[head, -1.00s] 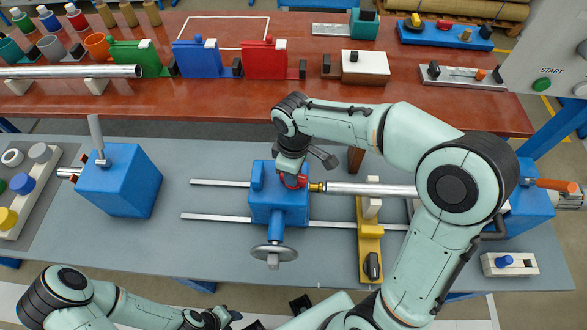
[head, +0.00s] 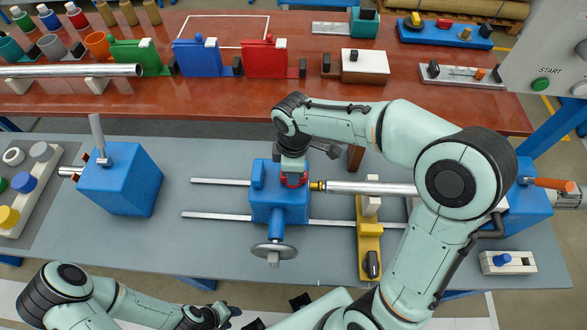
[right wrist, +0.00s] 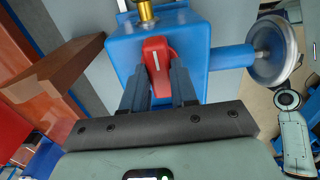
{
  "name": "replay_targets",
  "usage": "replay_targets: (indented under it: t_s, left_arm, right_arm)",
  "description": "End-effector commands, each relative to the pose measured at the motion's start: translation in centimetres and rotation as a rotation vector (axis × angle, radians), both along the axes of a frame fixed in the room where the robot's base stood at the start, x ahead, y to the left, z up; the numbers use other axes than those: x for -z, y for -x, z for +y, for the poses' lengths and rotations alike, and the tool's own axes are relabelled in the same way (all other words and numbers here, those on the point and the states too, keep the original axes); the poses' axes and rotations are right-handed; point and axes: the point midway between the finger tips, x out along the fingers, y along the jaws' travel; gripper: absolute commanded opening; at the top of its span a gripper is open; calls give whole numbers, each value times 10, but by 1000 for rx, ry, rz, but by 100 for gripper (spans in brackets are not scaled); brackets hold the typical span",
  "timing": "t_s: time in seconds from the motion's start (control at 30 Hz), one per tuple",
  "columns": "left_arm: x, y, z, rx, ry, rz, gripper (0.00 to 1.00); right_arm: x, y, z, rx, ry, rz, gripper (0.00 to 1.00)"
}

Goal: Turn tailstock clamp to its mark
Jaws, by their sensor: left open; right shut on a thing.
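The blue tailstock (head: 265,212) sits on two rails in the middle of the grey bench, its handwheel (head: 273,251) facing the front. The red tailstock clamp (right wrist: 157,52) is on top of it and has a short white line on its face. My right gripper (right wrist: 160,82) is shut on the red clamp, with one dark finger on each side of it. In the head view the right gripper (head: 293,172) hides most of the clamp. I cannot make out the mark on the tailstock. My left gripper (head: 226,315) is open and empty at the front edge, away from the tailstock.
A metal bar (head: 370,188) with a brass tip runs right from the tailstock. The bench between block and tailstock is mostly clear.

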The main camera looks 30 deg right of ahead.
Motion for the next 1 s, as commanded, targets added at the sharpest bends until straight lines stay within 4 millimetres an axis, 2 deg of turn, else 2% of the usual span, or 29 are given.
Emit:
replay_targets:
  t_s: [0.07,0.1,0.17,0.2,0.47,0.57,0.67,1.0]
  left_arm:
    - [0,0,0,0,0,0,43]
    - [0,0,0,0,0,0,43]
    - [0,0,0,0,0,0,43]
    - [0,0,0,0,0,0,43]
    - [0,0,0,0,0,0,43]
    - [-1,-1,0,0,0,-1,43]
    - [-4,-3,0,0,0,-3,43]
    - [-17,-14,0,0,0,-16,43]
  right_arm:
    - [-1,-1,0,-4,1,-4,0]
    - [-1,-1,0,-4,1,-4,31]
    - [-1,-1,0,-4,1,-4,50]
    - [-1,-1,0,-4,1,-4,53]
    - [-1,0,0,-2,0,-2,53]
    - [-7,-1,0,-1,1,-3,53]
    - [-20,-1,0,-1,-1,-5,53]
    - [-97,-2,0,-1,-1,-9,53]
